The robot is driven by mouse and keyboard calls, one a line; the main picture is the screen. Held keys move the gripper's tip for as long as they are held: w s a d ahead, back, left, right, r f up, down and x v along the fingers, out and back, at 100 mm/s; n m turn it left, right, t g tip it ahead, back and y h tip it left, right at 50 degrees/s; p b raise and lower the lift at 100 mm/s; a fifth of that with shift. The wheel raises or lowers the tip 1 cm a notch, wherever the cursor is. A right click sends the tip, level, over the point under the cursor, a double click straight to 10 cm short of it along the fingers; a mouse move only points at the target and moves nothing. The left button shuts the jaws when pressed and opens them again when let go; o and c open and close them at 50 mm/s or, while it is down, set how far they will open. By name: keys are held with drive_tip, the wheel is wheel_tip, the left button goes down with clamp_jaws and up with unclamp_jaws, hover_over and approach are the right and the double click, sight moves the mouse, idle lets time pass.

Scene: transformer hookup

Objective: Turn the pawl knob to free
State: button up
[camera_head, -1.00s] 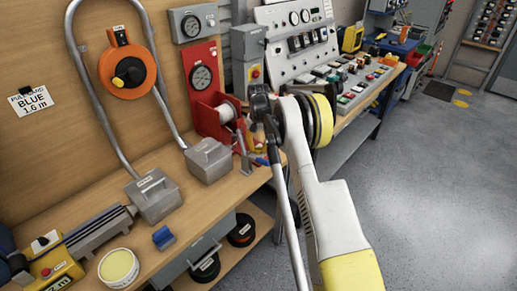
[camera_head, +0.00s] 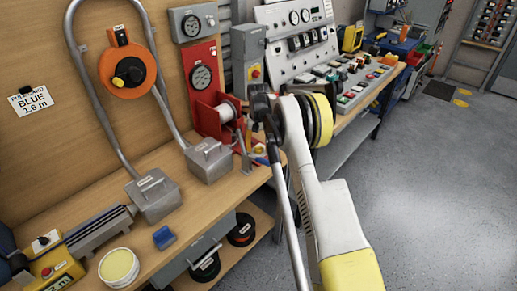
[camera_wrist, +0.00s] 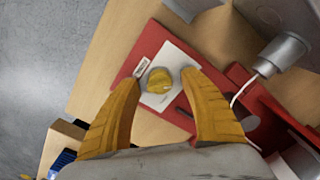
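A small yellow knob (camera_wrist: 159,81), which looks like the pawl knob, sits on a white plate (camera_wrist: 178,58) on a red base (camera_wrist: 150,38) in the wrist view. A small label, too blurred to read, lies left of the knob. My gripper (camera_wrist: 161,84) is open, its two yellow fingers one on each side of the knob. A gap shows between each finger and the knob; I cannot tell the depth. In the head view the red winch stand (camera_head: 203,85) with its white spool (camera_head: 226,111) stands on the bench; the knob is not discernible there, and my arm covers part of that area.
Grey metal boxes with conduit (camera_head: 208,160) stand left of the winch. In the wrist view, a grey cylinder (camera_wrist: 281,52) and a white cable (camera_wrist: 243,91) lie right of the fingers. A button console (camera_head: 350,80) is farther back. The floor (camera_head: 430,190) at right is clear.

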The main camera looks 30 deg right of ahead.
sight(259, 147)
wheel_tip(259, 147, up, 12)
idle(0.6)
